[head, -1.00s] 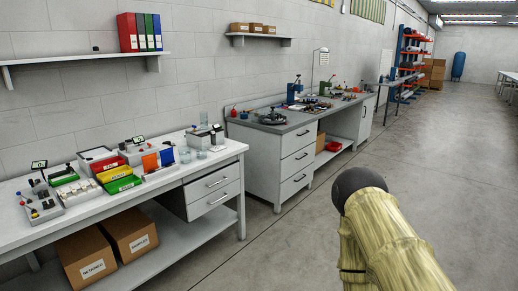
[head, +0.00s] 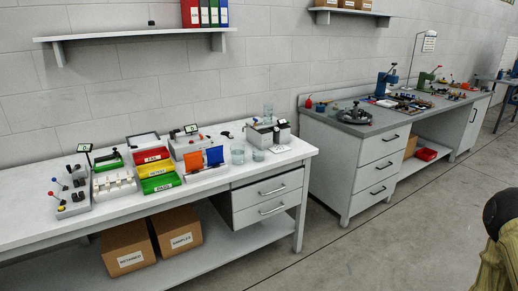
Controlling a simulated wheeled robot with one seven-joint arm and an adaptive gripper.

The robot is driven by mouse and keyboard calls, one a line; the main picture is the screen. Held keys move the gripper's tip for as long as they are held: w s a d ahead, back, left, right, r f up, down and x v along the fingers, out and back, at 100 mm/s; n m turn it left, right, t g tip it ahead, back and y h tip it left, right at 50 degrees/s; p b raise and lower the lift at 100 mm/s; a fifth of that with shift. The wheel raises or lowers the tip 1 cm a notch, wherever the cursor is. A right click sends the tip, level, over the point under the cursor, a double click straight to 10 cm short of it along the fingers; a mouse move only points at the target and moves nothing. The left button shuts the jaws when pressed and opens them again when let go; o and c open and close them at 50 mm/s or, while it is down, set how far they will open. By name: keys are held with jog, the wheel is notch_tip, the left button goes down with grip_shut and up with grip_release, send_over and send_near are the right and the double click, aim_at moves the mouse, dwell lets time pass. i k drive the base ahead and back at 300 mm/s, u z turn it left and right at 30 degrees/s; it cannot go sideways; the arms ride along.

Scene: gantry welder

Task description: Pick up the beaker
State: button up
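Clear glass vessels that look like beakers stand on the white workbench (head: 214,190), near its right end. One beaker (head: 237,155) stands just right of the orange and blue panels. A smaller, shorter one (head: 258,155) stands beside it. A taller clear vessel (head: 268,113) stands further back, behind a grey-white device. I cannot tell which of them is the task's beaker. My gripper is not in view; only part of my arm shows at the lower right edge, far from the bench.
Red, yellow and green labelled bins (head: 156,170) and small instruments crowd the bench left of the glassware. Drawers (head: 268,198) sit under its right end. A second grey-topped bench (head: 352,130) stands to the right. The floor in front is clear.

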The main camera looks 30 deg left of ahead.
aim_at(258, 154)
jog(key=u, duration=0.55)
jog(key=i, duration=1)
jog(key=u, duration=0.85)
